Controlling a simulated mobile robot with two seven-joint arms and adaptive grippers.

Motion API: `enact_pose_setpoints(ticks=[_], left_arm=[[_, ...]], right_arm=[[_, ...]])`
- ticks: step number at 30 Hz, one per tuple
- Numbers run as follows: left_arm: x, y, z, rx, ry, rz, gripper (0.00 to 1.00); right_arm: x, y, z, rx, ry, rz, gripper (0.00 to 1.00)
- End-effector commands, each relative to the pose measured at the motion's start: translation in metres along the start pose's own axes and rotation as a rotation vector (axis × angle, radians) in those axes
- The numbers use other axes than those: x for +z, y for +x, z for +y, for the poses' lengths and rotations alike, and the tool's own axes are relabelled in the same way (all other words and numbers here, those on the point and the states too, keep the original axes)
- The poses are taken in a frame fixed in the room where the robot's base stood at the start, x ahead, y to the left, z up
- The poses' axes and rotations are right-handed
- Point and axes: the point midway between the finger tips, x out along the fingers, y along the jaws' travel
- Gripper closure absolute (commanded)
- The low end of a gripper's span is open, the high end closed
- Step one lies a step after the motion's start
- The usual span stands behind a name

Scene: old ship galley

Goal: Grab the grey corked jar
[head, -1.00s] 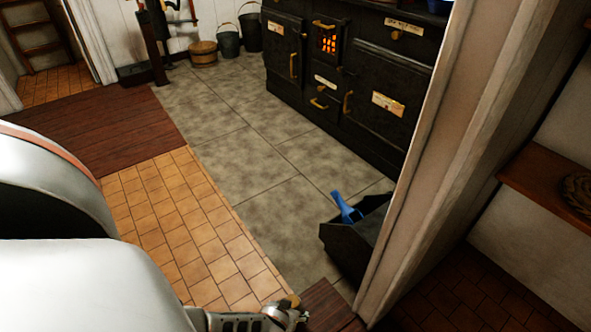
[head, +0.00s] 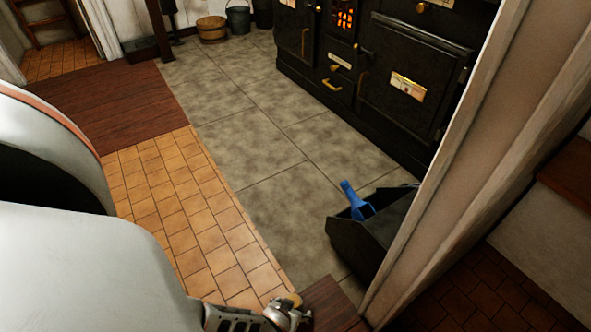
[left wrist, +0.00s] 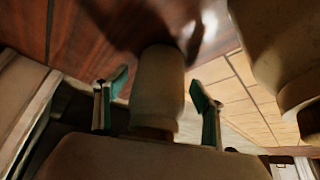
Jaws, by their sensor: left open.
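A pale grey cylinder (left wrist: 160,85), apparently the grey corked jar, is between the fingers of my left gripper (left wrist: 158,106) in the left wrist view. Its brownish narrow end points to the bottom of the picture and is partly hidden by the gripper body. The green-padded fingers are open, one on each side, with small gaps visible. In the head view my left gripper (head: 285,312) is at the bottom edge. The jar cannot be made out clearly there. My right gripper is not in view.
A black box (head: 365,238) holding a blue scoop (head: 355,203) stands on the grey floor near a pale post (head: 465,165). A black stove (head: 410,90) is behind. A wooden tub (head: 212,28) and a bucket (head: 238,20) stand at the back. The floor between is clear.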

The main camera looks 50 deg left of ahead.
Motion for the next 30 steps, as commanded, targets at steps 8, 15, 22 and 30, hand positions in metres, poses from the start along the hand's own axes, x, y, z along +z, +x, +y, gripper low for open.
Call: enact_pose_setpoints(ticks=[8, 15, 22, 30], left_arm=[[0.0018, 0.0009, 0.0022, 0.001, -0.002, 0.001, 0.31], [0.0018, 0.0009, 0.002, 0.001, -0.002, 0.001, 0.72], [0.001, 0.001, 0.0025, 0.002, -0.002, 0.002, 0.9], [-0.0042, -0.0046, 0.0035, 0.003, -0.003, 0.005, 0.9]], right_arm=[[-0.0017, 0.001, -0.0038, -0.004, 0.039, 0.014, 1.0], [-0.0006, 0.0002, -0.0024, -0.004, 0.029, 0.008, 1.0], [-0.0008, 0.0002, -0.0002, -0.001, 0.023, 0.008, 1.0], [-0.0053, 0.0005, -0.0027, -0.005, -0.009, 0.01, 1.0]])
